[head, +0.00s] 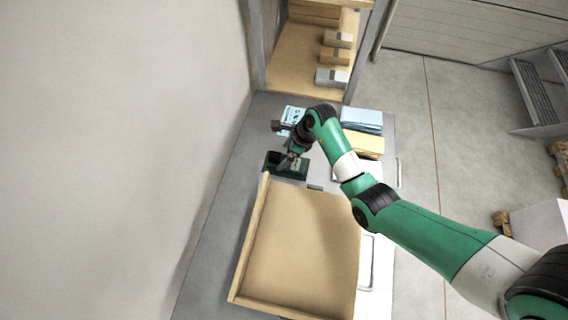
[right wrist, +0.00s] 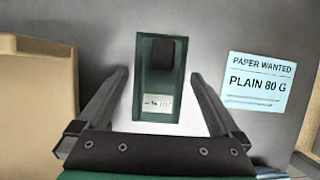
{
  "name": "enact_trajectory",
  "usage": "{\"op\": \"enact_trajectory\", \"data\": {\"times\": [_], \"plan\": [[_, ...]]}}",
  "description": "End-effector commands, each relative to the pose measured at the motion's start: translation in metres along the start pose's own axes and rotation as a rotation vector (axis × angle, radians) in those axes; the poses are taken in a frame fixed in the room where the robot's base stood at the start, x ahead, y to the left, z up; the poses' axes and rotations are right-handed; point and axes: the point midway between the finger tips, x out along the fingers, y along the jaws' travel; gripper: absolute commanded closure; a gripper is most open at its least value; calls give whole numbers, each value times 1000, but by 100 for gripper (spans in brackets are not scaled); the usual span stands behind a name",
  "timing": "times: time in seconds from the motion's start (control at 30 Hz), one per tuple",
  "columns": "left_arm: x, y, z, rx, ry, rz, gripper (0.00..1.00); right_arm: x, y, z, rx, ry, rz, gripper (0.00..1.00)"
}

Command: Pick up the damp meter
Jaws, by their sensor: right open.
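The damp meter (right wrist: 158,78) appears to be the dark green, box-shaped device with a black block at its far end and a pale label or display at its near end. It lies on the grey surface. In the head view it is a dark green shape (head: 272,164) just beyond the tan tray, partly covered by my gripper. My right gripper (head: 288,159) is open above it. In the right wrist view the two fingers (right wrist: 157,76) stand either side of the meter, with gaps on both sides. My left gripper is not in view.
A tan, rimmed tray (head: 300,245) lies close beside the meter. A pale blue notice reading "PAPER WANTED" (right wrist: 256,84) lies on the other side. Blue and yellow stacks (head: 362,121) sit farther right. A shelf with parcels (head: 334,57) stands behind, and a wall rises left.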

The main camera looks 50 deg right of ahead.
Motion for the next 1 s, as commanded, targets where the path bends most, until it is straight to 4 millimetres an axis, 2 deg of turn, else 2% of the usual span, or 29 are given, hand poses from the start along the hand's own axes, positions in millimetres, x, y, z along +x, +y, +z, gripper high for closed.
{"op": "enact_trajectory", "data": {"times": [0.1, 0.33, 0.43, 0.63, 0.67, 1.0], "plan": [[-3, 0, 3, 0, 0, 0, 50, 6, 0, 0, -1, -1, 0, 0], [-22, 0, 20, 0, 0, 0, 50, 46, -1, 0, -1, 0, 0, 0], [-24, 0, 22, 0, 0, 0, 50, 52, -1, 1, -1, -1, -2, 0], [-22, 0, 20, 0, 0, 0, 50, 50, -1, 2, 0, -1, -2, 0], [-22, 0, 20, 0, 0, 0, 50, 50, -1, 2, 0, -1, -2, 4], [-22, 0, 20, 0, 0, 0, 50, 50, -1, 2, 0, -2, -1, 65]]}}
